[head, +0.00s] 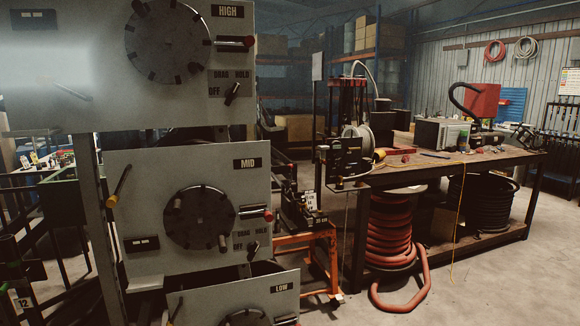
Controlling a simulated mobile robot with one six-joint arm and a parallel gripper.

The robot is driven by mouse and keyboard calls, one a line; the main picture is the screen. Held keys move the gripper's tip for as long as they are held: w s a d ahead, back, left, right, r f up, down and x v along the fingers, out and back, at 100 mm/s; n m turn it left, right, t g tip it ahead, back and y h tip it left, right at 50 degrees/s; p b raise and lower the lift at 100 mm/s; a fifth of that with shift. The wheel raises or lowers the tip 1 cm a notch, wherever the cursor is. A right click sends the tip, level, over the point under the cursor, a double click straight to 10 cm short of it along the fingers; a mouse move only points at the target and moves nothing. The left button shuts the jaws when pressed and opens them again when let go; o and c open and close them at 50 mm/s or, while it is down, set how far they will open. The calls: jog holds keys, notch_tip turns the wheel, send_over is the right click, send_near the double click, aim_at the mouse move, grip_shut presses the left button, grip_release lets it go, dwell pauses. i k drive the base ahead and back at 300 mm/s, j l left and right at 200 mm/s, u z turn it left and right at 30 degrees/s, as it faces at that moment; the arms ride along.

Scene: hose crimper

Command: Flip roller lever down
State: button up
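Three grey panels labelled HIGH (110,105), MID (140,240) and LOW (250,300) stand one above another on the left. The MID panel has a lever with a yellow tip (119,187) at its left, tilted with the yellow end low. A similar lever (176,309) shows on the LOW panel, partly cut off. Small black DRAG/HOLD/OFF switches (232,93) sit below. No lever is labelled as the roller lever. My gripper is not in view.
An orange stand (320,250) is beside the panels. The floor at lower right is clear.

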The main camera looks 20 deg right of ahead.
aim_at(292, 184)
jog(key=i+l+z, duration=0.1)
jog(key=i+l, duration=0.4)
jog(key=l, duration=0.25)
jog(key=i+l, duration=0.55)
jog(key=l, duration=0.15)
jog(key=i+l+z, duration=0.15)
jog(key=i+l, duration=0.4)
jog(key=l, duration=0.15)
jog(key=i+j, duration=0.1)
jog(key=i, duration=0.45)
jog(key=i+j+z, duration=0.1)
jog(key=i, duration=0.4)
jog(key=i+j+z, duration=0.1)
jog(key=i, duration=0.45)
jog(key=i+j, duration=0.2)
jog(key=i, duration=0.3)
jog(key=i+j+z, duration=0.1)
jog(key=i+j, duration=0.15)
jog(key=j, duration=0.05)
